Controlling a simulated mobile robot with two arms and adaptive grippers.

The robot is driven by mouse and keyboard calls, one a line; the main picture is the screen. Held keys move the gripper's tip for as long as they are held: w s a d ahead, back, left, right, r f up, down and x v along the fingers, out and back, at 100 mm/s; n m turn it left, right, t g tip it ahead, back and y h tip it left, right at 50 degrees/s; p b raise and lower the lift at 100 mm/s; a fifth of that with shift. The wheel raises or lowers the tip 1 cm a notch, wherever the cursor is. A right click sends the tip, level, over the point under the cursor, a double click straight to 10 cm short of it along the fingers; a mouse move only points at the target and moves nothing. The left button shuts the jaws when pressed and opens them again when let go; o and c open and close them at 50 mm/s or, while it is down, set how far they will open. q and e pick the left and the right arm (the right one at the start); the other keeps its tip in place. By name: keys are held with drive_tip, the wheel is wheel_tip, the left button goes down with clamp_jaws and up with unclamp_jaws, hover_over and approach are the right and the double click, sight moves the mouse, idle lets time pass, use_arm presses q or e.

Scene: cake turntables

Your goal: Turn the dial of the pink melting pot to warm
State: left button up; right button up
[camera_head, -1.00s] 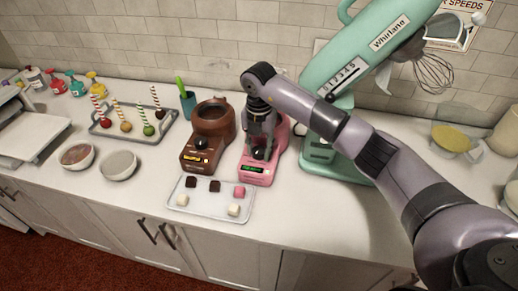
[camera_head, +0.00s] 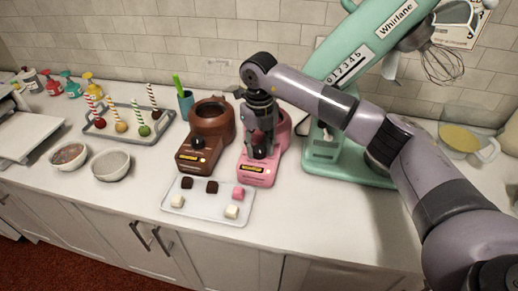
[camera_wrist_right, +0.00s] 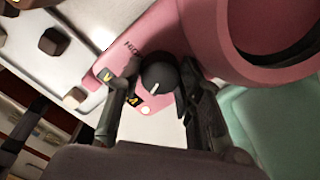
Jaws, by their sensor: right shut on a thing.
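The pink melting pot (camera_head: 258,178) stands right of the brown pot on the counter. Its display (camera_head: 257,170) glows amber; its text is too small to read in the head view. In the right wrist view, yellow letters on the display (camera_wrist_right: 133,100) are partly hidden by a finger. My right gripper (camera_head: 261,152) comes down over the pot's front and is shut on the black dial (camera_wrist_right: 158,74), with one finger (camera_wrist_right: 119,97) on each side of it. The dial has a white pointer line. My left gripper is out of view.
A brown melting pot (camera_head: 204,150) with an amber display stands close on the left. A tray (camera_head: 207,210) of chocolate pieces lies just in front. A mint stand mixer (camera_head: 345,160) stands close on the right. Bare counter lies to the front right.

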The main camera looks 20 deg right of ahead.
idle(0.3)
drive_tip(key=o, duration=1.2)
drive_tip(key=shift+c, duration=0.2)
